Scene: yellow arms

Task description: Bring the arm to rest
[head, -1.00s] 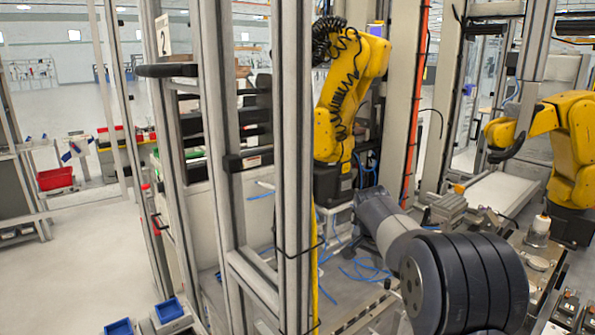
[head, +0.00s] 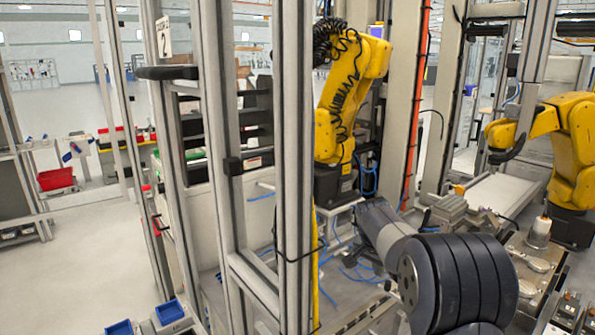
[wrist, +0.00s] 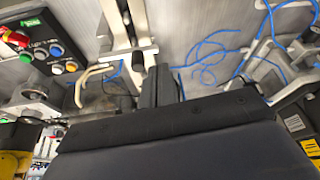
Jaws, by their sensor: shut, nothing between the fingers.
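My arm (head: 458,284) fills the lower right of the head view as a large dark ribbed joint with a grey link reaching up and left. My gripper shows in the wrist view (wrist: 161,72) as two dark fingers side by side beyond a broad dark body. The fingers are shut with nothing held between them. The gripper cannot be made out in the head view.
Yellow robot arms stand behind (head: 338,120) and at the right (head: 575,150). A metal frame post (head: 293,180) rises left of my arm. A bench with metal fixtures (head: 535,262) lies to its right. The wrist view shows a button panel (wrist: 45,50) and blue cables (wrist: 208,55).

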